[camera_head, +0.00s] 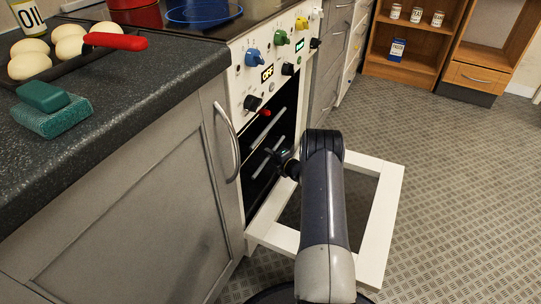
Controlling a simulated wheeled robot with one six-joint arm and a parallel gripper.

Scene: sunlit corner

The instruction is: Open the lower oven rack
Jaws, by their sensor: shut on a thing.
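The oven (272,95) stands in the counter row, with its white-framed door (382,215) folded down toward the floor. Inside the dark oven opening are two slanted silvery bars, an upper one (266,130) and a lower one (262,166), which look like the fronts of the racks. My arm reaches over the open door into the opening. My gripper (282,156) is at the lower bar and shut on it. The fingers are small and dark here, and the wrist hides part of the bar's right end. The lower rack appears to be inside the oven.
Grey cabinets with a curved handle (228,142) stand left of the oven. The dark counter (120,110) holds eggs, a red-handled pan and a sponge. Wooden shelves (410,62) stand at the back right. The patterned floor (460,170) is clear on the right.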

